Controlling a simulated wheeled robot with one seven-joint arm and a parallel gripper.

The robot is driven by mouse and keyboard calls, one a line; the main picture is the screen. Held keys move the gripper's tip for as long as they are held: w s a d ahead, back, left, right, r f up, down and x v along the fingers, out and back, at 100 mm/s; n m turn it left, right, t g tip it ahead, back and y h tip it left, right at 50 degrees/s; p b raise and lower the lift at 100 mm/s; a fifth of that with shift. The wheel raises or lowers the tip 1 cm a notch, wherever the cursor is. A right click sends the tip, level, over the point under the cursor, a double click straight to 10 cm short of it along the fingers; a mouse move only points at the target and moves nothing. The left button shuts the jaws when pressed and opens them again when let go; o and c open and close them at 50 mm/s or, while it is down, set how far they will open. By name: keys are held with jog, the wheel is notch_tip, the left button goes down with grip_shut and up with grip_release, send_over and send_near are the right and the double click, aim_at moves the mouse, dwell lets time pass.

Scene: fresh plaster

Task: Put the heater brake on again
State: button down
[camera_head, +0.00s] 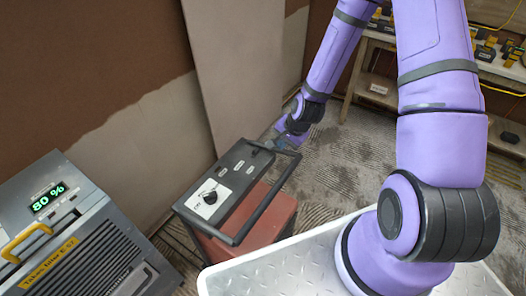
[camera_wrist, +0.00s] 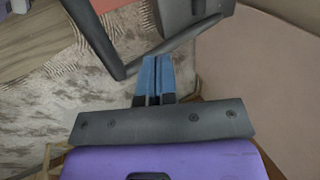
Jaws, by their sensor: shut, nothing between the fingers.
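The heater has a red body (camera_head: 262,212) and a dark top panel (camera_head: 228,178) with a dial on a white plate (camera_head: 208,199), several small labels and a dark handle frame (camera_head: 262,212). My gripper (camera_head: 272,142) is at the panel's far end, close to the frame's far corner. In the wrist view my gripper's blue fingers (camera_wrist: 152,72) are shut and empty, with their tips near the dark handle frame (camera_wrist: 98,40). I cannot tell whether they touch it. I cannot make out which part is the brake, or its position.
A grey machine (camera_head: 85,240) with a yellow handle and a green "80 %" display stands at the left. A pale board (camera_head: 240,70) leans on the brown, partly plastered wall behind the heater. A wooden bench (camera_head: 350,95) with tools stands at the back right. Streaked floor (camera_head: 345,165) lies between.

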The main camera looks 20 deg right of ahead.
aim_at(255, 153)
jog(key=x, duration=1)
jog(key=shift+s, duration=0.1)
jog(key=w+a, duration=0.1)
jog(key=w, duration=0.1)
jog(key=shift+w+a, duration=0.35)
jog(key=shift+a, duration=0.05)
jog(key=shift+w+a, duration=0.2)
jog(key=shift+w, duration=0.1)
